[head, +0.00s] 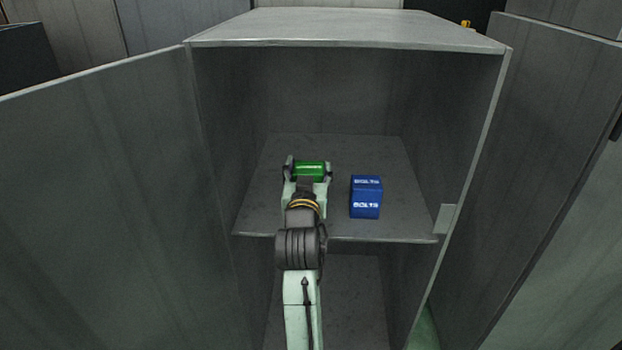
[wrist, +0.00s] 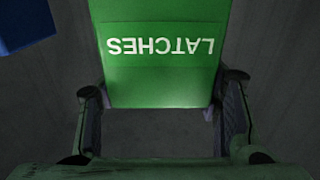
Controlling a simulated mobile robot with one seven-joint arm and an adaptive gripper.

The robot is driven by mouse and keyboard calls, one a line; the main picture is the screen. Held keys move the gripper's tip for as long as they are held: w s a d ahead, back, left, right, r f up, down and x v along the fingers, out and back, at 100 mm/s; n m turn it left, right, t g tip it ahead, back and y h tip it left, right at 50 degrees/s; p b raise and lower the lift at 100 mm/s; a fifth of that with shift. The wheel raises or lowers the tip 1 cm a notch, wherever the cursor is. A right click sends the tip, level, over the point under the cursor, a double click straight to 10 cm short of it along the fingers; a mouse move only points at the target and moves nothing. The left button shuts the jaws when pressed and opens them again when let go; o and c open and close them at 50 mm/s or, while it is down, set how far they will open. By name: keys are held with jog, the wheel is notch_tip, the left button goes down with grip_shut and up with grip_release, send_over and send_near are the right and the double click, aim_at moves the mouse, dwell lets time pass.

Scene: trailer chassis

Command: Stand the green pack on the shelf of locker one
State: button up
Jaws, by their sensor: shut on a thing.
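The green pack (head: 310,171) is inside the open locker, over its middle shelf (head: 262,208). My gripper (head: 308,174) is shut on the pack, with one finger at each side of it. In the wrist view the pack (wrist: 158,72) shows a green face with the white word LATCHES upside down, between the two fingers. My gripper and arm hide the pack's lower part in the head view. I cannot tell whether the pack touches the shelf.
A blue pack marked BOLTS (head: 366,197) stands on the shelf to the right of my gripper. The open left door (head: 100,200) and the right door (head: 535,170) flank the locker. The shelf's left part is clear. The locker's top (head: 345,30) is above.

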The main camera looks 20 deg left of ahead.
jog(key=shift+w+d, duration=0.15)
jog(key=shift+w, duration=0.15)
jog(key=shift+f, duration=1.75)
jog(key=shift+f, duration=0.2)
jog(key=o, duration=1.4)
